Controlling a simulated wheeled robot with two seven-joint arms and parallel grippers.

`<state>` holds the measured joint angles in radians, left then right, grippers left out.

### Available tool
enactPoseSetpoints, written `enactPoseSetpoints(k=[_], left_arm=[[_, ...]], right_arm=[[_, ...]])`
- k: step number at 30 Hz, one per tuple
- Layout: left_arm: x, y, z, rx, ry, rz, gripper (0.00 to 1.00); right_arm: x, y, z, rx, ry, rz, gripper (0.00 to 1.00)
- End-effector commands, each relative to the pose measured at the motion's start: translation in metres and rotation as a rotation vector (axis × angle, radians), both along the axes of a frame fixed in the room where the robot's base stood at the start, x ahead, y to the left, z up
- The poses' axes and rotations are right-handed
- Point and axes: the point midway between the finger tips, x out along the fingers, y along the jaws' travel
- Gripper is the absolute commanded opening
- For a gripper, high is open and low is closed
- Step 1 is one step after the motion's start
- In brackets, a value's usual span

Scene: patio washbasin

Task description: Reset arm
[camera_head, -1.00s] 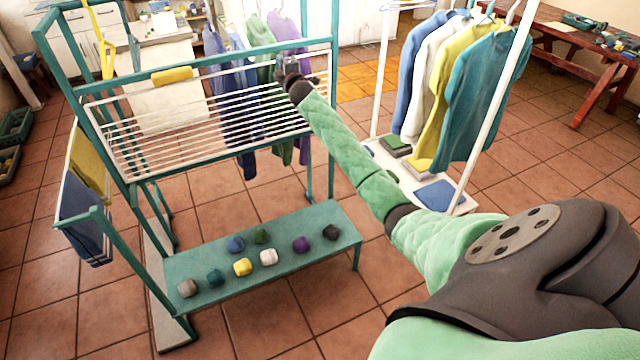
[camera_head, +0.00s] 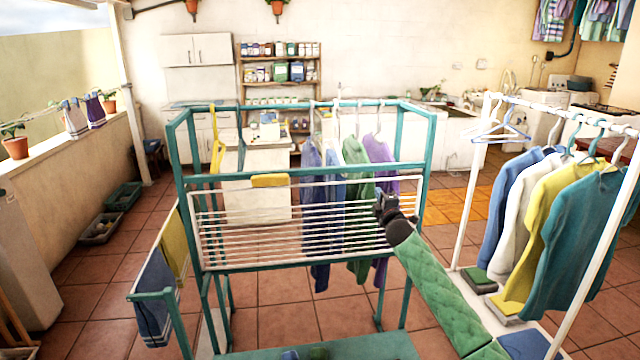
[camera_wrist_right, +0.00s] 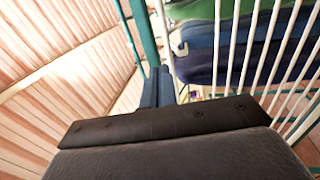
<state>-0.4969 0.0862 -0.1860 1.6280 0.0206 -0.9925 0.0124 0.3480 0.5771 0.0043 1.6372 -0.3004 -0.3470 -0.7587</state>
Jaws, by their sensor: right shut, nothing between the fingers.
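My right arm comes in from the lower right of the head view. Its gripper (camera_head: 384,203) is in front of the right end of the white drying grid (camera_head: 290,222) in the teal frame. In the right wrist view the gripper fingers (camera_wrist_right: 158,88) are together and empty, beside the white bars and a teal post (camera_wrist_right: 142,32). I cannot tell whether they touch the bars. Green and dark blue cloth (camera_wrist_right: 225,50) shows behind the bars. My left gripper is in neither view.
The teal rack (camera_head: 432,150) holds hanging garments, including a green one (camera_head: 358,165). A white clothes rail (camera_head: 474,190) with several shirts stands at the right. A yellow cloth (camera_head: 270,180) lies on the grid's top edge. Open tiled floor (camera_head: 95,285) shows at the left.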

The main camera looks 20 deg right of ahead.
Motion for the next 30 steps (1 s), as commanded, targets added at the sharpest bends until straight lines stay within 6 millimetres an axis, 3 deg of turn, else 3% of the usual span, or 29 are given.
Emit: enactPoseSetpoints(k=[8,14,16,19,26,30], left_arm=[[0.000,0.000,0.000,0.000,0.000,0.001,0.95],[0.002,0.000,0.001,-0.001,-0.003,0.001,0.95],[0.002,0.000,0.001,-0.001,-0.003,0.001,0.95],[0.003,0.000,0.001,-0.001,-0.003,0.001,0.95],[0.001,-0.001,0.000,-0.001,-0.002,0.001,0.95],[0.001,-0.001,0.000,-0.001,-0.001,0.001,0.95]], right_arm=[[0.000,-0.002,-0.002,0.068,-0.008,0.003,0.00],[-0.004,-0.021,-0.028,0.407,0.028,-0.073,0.00],[-0.005,-0.022,-0.046,0.552,0.052,-0.111,0.00],[-0.005,-0.002,-0.088,0.758,0.104,-0.157,0.00],[-0.026,0.045,-0.186,0.970,0.228,-0.230,0.00],[-0.047,0.076,-0.249,1.062,0.311,-0.273,0.00]])
